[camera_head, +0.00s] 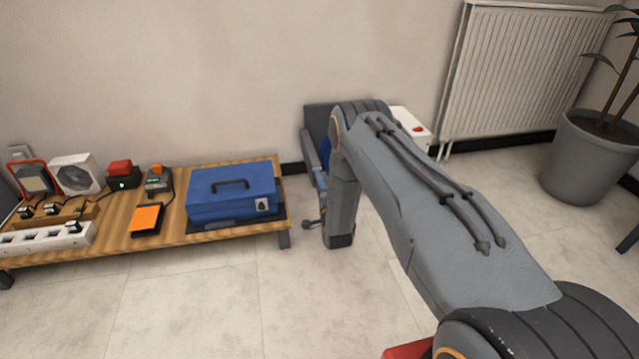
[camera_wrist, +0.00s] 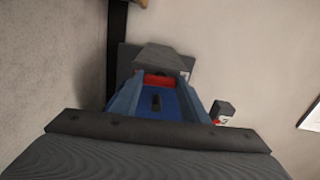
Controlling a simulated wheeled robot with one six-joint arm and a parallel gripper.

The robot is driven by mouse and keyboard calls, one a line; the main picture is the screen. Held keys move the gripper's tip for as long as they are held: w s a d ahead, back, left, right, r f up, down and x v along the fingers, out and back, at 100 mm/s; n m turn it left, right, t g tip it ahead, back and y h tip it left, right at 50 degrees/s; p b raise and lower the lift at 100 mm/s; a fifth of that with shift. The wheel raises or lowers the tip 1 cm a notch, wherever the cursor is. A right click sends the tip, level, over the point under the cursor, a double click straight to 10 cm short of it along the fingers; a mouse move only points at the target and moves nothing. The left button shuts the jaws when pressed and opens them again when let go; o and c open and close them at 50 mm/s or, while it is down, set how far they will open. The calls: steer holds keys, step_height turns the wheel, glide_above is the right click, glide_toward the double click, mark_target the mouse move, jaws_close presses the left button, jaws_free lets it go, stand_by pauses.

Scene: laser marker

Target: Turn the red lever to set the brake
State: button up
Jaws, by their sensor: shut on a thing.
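The red lever (camera_wrist: 158,81) shows in the wrist view as a short red bar, just below a grey block, between two blue-grey sides. My gripper (camera_wrist: 158,95) reaches up to it from the bottom of the wrist view and is shut on it. A blue surface with a dark upright piece lies just below the red bar. How the lever is mounted and how far it is turned cannot be told. In the head view my arm hides the gripper and the lever; part of a dark grey and blue unit (camera_head: 318,120) shows beside the arm.
A low wooden table (camera_head: 270,236) at the left carries a blue case (camera_head: 228,200), a power strip (camera_head: 45,240) and small devices. A white box with a red part (camera_head: 418,129) is behind my arm. A radiator (camera_head: 515,70) and a plant pot (camera_head: 592,160) stand right.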

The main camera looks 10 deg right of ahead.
steer(key=shift+m, duration=0.4)
steer(key=o, duration=1.1)
steer(key=shift+c, duration=0.2)
steer(key=s+p, duration=0.3)
steer(key=s, duration=0.4)
steer(key=shift+s+p, duration=0.3)
steer(key=shift+s, duration=0.1)
